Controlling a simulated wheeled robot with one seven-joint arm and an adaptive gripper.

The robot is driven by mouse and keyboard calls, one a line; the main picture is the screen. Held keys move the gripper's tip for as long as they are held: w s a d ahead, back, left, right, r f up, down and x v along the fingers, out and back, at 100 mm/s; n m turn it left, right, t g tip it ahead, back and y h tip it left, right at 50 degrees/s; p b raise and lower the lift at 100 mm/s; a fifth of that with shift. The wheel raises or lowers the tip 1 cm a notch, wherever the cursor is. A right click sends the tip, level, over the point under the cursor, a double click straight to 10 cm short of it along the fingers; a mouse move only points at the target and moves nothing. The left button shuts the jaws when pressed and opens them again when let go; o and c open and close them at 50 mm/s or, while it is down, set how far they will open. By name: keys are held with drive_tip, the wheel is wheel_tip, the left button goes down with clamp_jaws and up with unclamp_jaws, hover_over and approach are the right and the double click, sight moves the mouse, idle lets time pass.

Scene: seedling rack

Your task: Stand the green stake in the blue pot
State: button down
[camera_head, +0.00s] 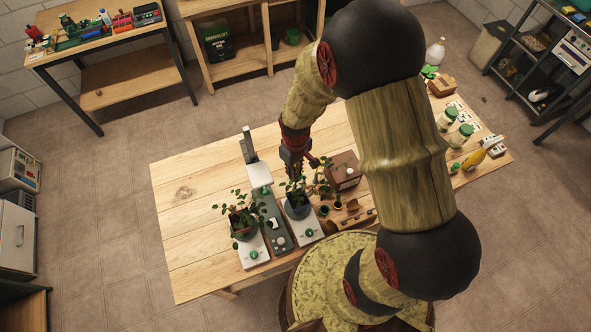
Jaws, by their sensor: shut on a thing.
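The blue pot (298,210) looks dark blue-grey and holds a leafy green plant (297,190). It stands on the right-hand white scale-like base on the wooden bench. My gripper (293,177) points down just above this pot, close to the plant's upper leaves. It is shut on a thin thing that can only be the green stake, but the fingers and leaves hide it, so its tilt and lower end cannot be told. Whether it touches the soil cannot be told either.
A second potted plant (243,226) stands to the left on another white base, with a grey device (273,225) between. A brown box (344,170) is close on the right. Small pots and tools lie right of the blue pot. The bench's left part (195,200) is clear.

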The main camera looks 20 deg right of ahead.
drive_tip(key=shift+f+b, duration=0.95)
drive_tip(key=shift+f, duration=0.5)
drive_tip(key=c, duration=1.8)
unclamp_jaws()
drive_tip(key=shift+r, duration=0.1)
wheel_tip(320, 180, up, 12)
drive_tip(key=shift+f, duration=0.1)
